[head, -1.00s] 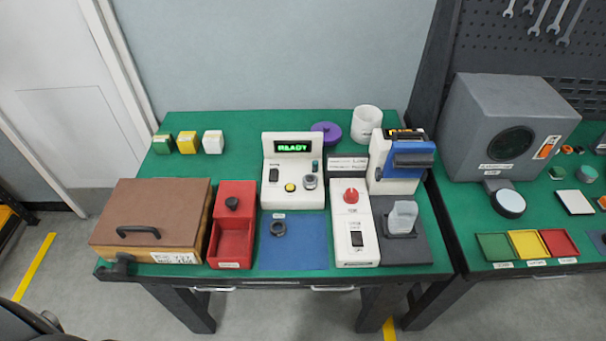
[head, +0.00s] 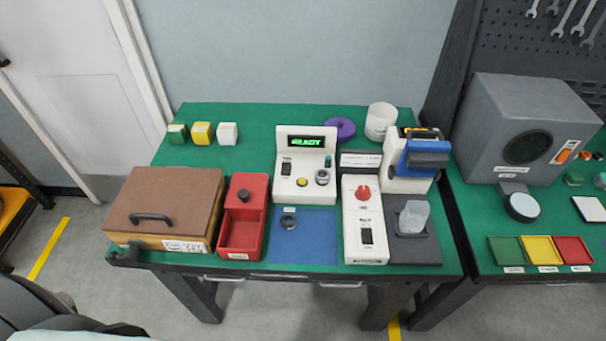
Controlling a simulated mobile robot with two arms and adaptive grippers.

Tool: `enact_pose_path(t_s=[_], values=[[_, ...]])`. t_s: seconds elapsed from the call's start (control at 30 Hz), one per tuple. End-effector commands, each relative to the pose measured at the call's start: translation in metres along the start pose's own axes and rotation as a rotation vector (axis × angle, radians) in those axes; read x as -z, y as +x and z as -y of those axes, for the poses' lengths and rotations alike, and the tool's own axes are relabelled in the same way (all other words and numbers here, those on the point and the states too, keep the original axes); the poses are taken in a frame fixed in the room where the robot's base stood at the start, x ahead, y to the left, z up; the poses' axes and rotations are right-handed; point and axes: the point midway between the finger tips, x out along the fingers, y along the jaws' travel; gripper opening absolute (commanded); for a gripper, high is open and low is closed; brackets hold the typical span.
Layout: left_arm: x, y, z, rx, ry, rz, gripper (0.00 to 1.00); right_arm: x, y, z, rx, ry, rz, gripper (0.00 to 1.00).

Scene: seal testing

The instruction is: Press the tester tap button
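The tester (head: 304,165) is a white console near the back middle of the green table, with a lit green display (head: 307,142) that seems to read READY. Its front panel carries a yellow round button (head: 302,182), a black switch (head: 286,168), a grey round fitting (head: 322,177) and a small teal part (head: 328,161). I cannot tell which of these is the tap button. A dark ring (head: 289,222) lies on the blue mat (head: 300,249) in front of the tester. Neither gripper shows in the head view.
A brown-lidded box (head: 170,199) and red bin (head: 241,234) stand left of the mat. A white unit with a red knob (head: 363,193) and a dark base with a clear cup (head: 413,217) stand right. A blue-and-white device (head: 412,160) stands behind.

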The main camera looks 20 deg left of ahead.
Motion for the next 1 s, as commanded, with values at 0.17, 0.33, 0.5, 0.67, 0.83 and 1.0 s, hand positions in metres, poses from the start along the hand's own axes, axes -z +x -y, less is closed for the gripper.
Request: enact_pose_path(t_s=[0.17,0.33,0.5,0.67,0.83,1.0], values=[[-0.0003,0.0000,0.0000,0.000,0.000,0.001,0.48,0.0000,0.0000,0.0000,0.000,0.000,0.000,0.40],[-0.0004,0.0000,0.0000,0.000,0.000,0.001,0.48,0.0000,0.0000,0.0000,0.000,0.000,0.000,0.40],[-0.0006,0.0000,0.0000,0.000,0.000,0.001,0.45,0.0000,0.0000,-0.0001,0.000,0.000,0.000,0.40],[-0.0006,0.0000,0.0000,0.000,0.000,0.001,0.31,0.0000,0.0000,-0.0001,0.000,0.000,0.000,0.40],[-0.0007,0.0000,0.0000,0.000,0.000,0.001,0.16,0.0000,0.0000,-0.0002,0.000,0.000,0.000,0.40],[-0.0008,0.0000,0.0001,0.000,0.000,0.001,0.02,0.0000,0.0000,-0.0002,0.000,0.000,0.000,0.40]])
